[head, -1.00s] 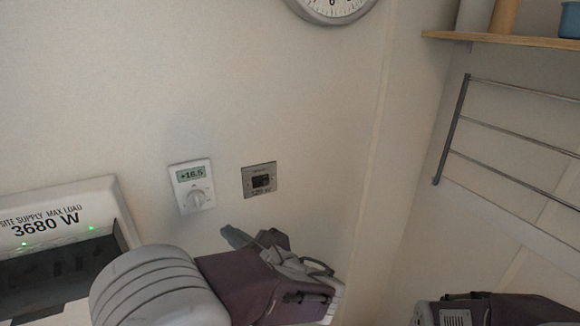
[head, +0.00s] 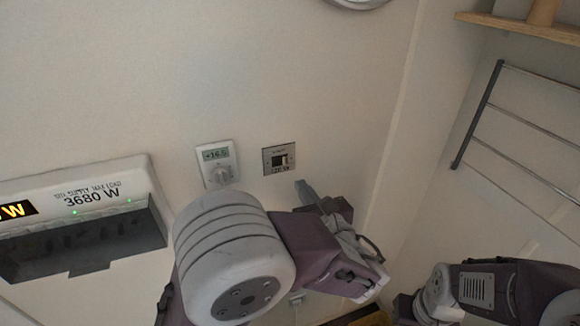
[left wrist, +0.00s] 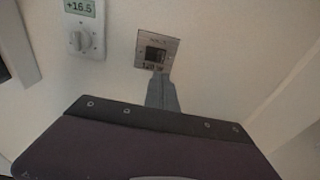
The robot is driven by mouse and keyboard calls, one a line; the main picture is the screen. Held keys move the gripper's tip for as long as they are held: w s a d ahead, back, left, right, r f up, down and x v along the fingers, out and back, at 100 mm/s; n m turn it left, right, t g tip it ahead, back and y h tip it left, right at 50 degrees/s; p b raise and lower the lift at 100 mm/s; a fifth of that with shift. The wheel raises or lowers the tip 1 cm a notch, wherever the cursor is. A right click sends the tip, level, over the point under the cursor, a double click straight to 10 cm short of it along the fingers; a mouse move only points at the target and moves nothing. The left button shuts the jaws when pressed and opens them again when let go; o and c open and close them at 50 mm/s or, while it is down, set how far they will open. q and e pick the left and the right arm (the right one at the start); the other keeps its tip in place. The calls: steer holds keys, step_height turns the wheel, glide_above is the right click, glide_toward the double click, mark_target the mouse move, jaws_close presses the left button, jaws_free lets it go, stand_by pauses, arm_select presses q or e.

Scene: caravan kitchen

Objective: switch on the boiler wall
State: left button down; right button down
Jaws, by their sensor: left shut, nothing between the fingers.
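The boiler wall switch (head: 279,158) is a small square metal plate with a dark rocker and lettering on the cream wall, right of the thermostat. It also shows in the left wrist view (left wrist: 157,52), upper middle. A pale patch shows on the right of its rocker in the head view; which way the rocker is pressed I cannot tell. My left gripper (head: 303,188) is shut and empty, its tips just below the switch. In the left wrist view the grey fingers (left wrist: 161,88) reach up to the plate's lower edge; contact is unclear. My right arm shows at lower right, its fingertips not discernible.
The white thermostat (head: 217,163) reads +16.5 and has a round dial. A white supply panel (head: 95,190) marked 3680 W juts out at left with green lights. A towel rail (head: 478,115) and wooden shelf (head: 520,27) are at right.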

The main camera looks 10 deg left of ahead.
mark_target(285, 165)
arm_select(q)
steer(key=p+x, duration=0.3)
steer(key=x, duration=0.5)
steer(key=shift+w+a+r, duration=0.1)
steer(key=shift+w+a, duration=0.05)
steer(key=shift+a, duration=0.1)
steer(key=shift+w+a+f, duration=0.2)
steer(key=shift+w+a, duration=0.1)
steer(key=shift+w, duration=0.1)
steer(key=f+t+y+b, duration=0.1)
steer(key=b, duration=0.7)
steer(key=shift+w+a+f+t, duration=0.1)
steer(key=shift+w+f+t, duration=0.1)
steer(key=shift+t, duration=0.1)
steer(key=shift+r+b, duration=0.15)
steer(key=shift+b, duration=0.15)
steer(key=shift+r, duration=0.25)
steer(key=shift+f, duration=0.1)
